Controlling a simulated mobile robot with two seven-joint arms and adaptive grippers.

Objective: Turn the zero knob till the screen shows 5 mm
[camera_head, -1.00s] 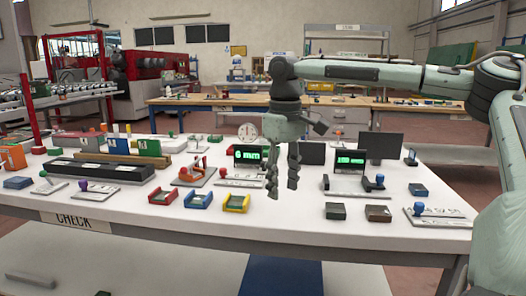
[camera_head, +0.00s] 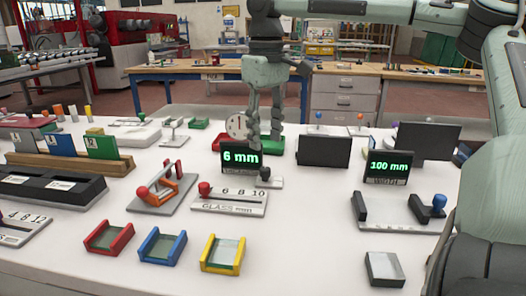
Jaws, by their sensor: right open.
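A small black screen (camera_head: 241,157) reads 6 mm in green. A small grey knob or lever (camera_head: 264,175) stands on a pale base just right of the screen's foot; I cannot tell for sure that it is the zero knob. A flat scale plate (camera_head: 229,202) marked GLASS mm, with a red ball knob (camera_head: 204,188) at its left end, lies in front of the screen. My right gripper (camera_head: 265,138) hangs pointing down, open, fingers apart and empty, just above and behind the screen and small knob. My left gripper is not in view.
A second screen (camera_head: 388,167) reads 100 mm, above a black-jawed fixture with a blue knob (camera_head: 439,203). A dark blank panel (camera_head: 325,151) stands between. Red, blue and yellow trays (camera_head: 222,254) sit in front. The white tabletop between them and the grey block (camera_head: 384,269) is clear.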

